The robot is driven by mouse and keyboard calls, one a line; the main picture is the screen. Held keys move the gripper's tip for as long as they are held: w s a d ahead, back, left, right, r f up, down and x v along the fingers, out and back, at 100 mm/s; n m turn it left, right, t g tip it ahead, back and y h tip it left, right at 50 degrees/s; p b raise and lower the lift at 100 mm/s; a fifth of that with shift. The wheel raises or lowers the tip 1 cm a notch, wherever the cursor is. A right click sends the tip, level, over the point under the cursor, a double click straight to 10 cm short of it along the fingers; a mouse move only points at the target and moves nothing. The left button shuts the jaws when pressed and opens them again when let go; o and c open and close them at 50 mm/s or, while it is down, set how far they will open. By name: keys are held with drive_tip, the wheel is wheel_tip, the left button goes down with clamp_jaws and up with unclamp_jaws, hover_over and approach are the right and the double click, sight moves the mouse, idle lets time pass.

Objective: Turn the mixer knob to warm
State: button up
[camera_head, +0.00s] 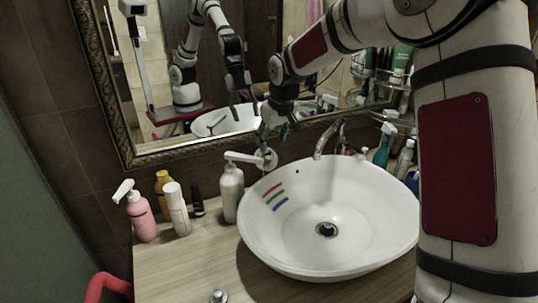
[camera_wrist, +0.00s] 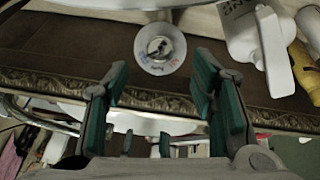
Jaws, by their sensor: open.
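The mixer knob (camera_head: 268,159) is a small round pale fitting behind the basin's back left rim, partly hidden by my gripper and the bottle's pump. In the wrist view the knob (camera_wrist: 161,48) faces the camera as a pale disc with a darker centre and small blue and red marks near its edge. My gripper (camera_head: 272,135) is above and close to the knob, fingers pointing down. In the wrist view my gripper (camera_wrist: 160,76) has its green-padded fingers apart, with nothing between them. The knob appears just beyond the fingertips, between their lines; contact is not visible.
A white basin (camera_head: 265,240) with red, green and blue stripes has a curved tap (camera_head: 325,138) behind it. A grey pump bottle (camera_head: 231,192) stands close left of the knob. A framed mirror (camera_head: 150,154) is behind. More bottles, including a pink one (camera_head: 143,218), stand left.

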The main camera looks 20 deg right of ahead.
sight(269, 155)
drive_tip(key=x, duration=0.8)
drive_tip(key=c, duration=1.1)
